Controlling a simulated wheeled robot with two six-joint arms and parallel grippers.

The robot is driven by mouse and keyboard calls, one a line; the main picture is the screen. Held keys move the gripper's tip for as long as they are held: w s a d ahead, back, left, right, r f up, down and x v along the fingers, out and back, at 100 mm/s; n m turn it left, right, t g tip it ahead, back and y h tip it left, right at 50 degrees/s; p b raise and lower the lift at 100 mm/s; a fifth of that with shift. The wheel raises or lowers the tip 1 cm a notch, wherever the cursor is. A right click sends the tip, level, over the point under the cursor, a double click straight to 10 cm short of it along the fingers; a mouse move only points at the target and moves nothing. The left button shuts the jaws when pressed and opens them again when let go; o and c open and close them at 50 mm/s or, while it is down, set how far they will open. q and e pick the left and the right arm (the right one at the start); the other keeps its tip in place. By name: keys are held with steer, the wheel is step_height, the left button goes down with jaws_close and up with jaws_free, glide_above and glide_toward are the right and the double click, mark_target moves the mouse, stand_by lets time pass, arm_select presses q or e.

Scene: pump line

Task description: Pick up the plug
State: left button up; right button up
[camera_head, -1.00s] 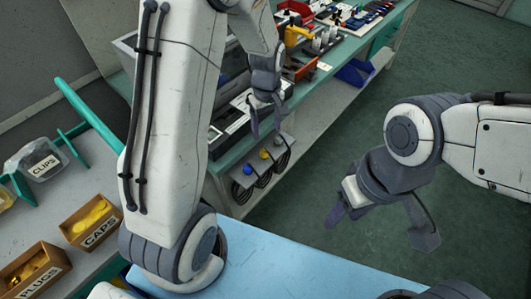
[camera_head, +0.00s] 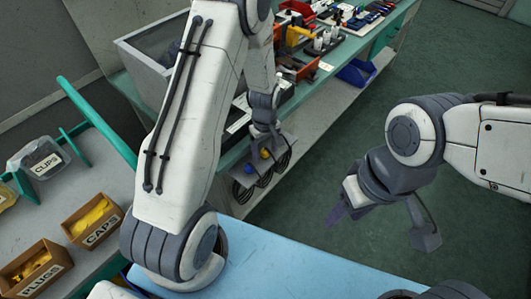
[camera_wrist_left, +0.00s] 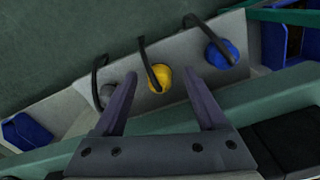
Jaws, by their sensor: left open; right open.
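A grey panel on the bench's side carries a blue round piece (camera_head: 249,168), a yellow round piece (camera_head: 265,153) and a grey one (camera_wrist_left: 107,93), each with a dark cable looping from it. I cannot tell which of these, if any, is the plug. A wooden box labelled PLUGS (camera_head: 48,274) holds yellow-brown pieces at the lower left. My left gripper (camera_head: 265,143) is open and empty just above the panel. In the left wrist view, the yellow piece (camera_wrist_left: 160,80) shows between its fingertips, and the blue piece (camera_wrist_left: 222,54) is to the right. My right gripper (camera_head: 380,225) is open and empty over the floor.
A CAPS box (camera_head: 93,218) and a CLIPS container (camera_head: 42,162) stand on the left table. The green-edged bench (camera_head: 330,85) behind holds tools and bins. A light blue surface (camera_head: 275,262) lies in front. The green floor at right is clear.

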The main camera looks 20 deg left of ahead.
arm_select(q)
jaws_close()
steer(key=shift+r, duration=0.1)
